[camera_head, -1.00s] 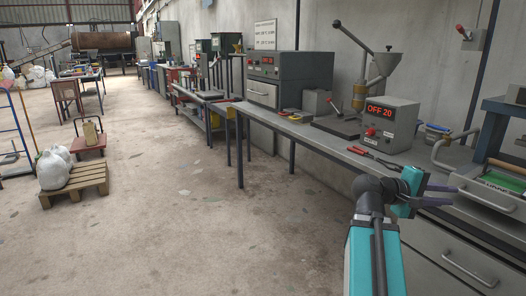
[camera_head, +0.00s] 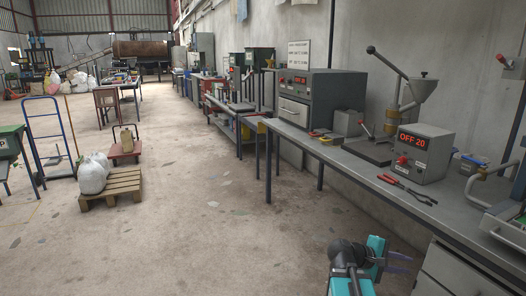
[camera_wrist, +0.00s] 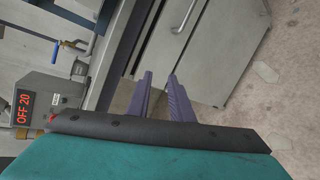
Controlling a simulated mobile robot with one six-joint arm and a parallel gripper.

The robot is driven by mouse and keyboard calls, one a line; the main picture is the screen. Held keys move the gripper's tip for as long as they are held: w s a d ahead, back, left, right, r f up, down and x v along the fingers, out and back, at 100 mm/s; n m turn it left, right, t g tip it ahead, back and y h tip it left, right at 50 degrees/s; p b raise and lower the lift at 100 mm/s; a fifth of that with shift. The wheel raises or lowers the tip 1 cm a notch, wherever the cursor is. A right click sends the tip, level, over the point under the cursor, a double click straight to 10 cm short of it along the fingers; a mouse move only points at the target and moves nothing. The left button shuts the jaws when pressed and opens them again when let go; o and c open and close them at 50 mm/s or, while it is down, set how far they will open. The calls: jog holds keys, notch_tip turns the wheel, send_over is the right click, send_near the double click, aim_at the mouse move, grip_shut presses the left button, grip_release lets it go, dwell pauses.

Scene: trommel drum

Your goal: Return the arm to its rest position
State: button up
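My arm, teal and dark grey, shows at the bottom right of the head view. My gripper (camera_head: 400,263) points right, low beside the front of the workbench (camera_head: 385,205). Its two purple fingers are apart with nothing between them. In the wrist view the open fingers (camera_wrist: 160,80) stand before the grey cabinet under the bench (camera_wrist: 223,50), with the concrete floor to the right. I cannot tell the exact distance to the cabinet.
On the bench are red-handled pliers (camera_head: 407,189), a grey box reading "OFF 20" (camera_head: 426,152) and a lever press (camera_head: 385,120). A pallet with white sacks (camera_head: 110,188) stands left. A rusty drum (camera_head: 140,47) is far back. The middle floor is clear.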

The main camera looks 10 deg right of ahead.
jog(key=s+a+f+n+g+y+p, duration=0.1)
jog(key=s+a+f+y+p, duration=0.15)
jog(key=a+f, duration=0.7)
jog(key=s+a+f+n+y+p, duration=0.1)
jog(key=s+a+f+y+p, duration=0.2)
jog(key=a+f, duration=0.7)
jog(key=s+a+f+m+g+y+p, duration=0.4)
jog(key=s+a+f+y, duration=0.4)
jog(key=s+a+f, duration=0.9)
jog(key=a+f+m+p, duration=0.1)
jog(key=a+m, duration=0.1)
jog(key=a, duration=0.1)
jog(key=shift+s+a, duration=0.15)
jog(key=shift+s, duration=0.25)
